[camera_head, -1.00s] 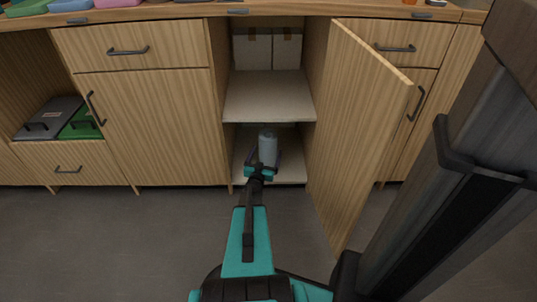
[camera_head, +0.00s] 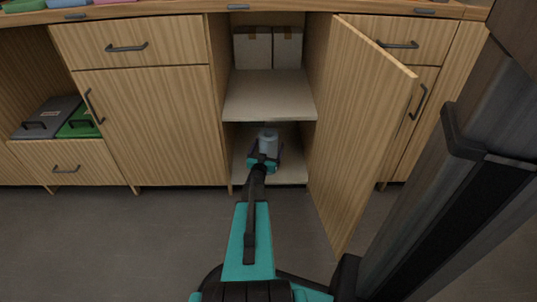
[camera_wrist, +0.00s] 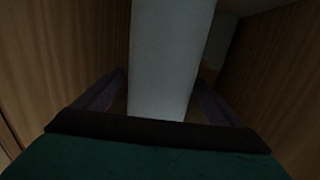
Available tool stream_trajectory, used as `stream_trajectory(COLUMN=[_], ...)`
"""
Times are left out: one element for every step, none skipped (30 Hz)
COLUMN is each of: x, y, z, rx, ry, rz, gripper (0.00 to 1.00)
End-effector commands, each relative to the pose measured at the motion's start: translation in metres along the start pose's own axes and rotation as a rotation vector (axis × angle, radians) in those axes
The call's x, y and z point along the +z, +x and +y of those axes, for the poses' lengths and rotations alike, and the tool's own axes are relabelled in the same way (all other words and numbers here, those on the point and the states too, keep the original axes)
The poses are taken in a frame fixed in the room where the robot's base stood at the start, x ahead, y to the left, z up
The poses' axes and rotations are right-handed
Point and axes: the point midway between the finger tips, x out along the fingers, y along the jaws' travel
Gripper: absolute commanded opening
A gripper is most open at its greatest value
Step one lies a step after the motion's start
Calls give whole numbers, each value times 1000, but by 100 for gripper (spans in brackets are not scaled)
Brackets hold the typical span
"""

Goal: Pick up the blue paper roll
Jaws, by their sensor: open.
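The blue paper roll (camera_head: 268,139) stands upright on the lower shelf inside the open cabinet. It looks pale grey-blue. In the wrist view the roll (camera_wrist: 168,60) is a tall light column that fills the middle, with its upper end out of the picture. My gripper (camera_head: 264,157) reaches into the lower compartment at the roll. In the wrist view my gripper (camera_wrist: 168,95) is open, with one dark finger on each side of the roll and a visible gap at each side. The roll's lower part is hidden behind my gripper.
The upper shelf (camera_head: 268,98) is just above, with two white boxes (camera_head: 253,48) at the back. The cabinet door (camera_head: 358,130) stands open on the right. Cabinet side walls (camera_wrist: 55,50) are close on both sides.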

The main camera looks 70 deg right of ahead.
Motion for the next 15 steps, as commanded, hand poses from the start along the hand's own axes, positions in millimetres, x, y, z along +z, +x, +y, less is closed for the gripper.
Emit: stream_trajectory(x=[0, 0, 0, 0, 0, 0, 0, 0, 0, 0, 0, 0, 0, 0, 0], y=[0, 0, 0, 0, 0, 0, 0, 0, 0, 0, 0, 0, 0, 0, 0], z=[0, 0, 0, 0, 0, 0, 0, 0, 0, 0, 1, 1, 1, 1, 1], rx=[0, 0, 0, 0, 0, 0, 1, 1, 1, 1, 1, 1, 1, 1, 1], ry=[0, 0, 0, 0, 0, 0, 0, 0, 0, 0, 0, 0, 0, 0, 0], rz=[0, 0, 0, 0, 0, 0, 0, 0, 0, 0, 0, 0, 0, 0, 0], gripper=[90, 90, 90, 90, 90, 90, 90, 90, 88, 83, 78, 71, 66, 61, 54])
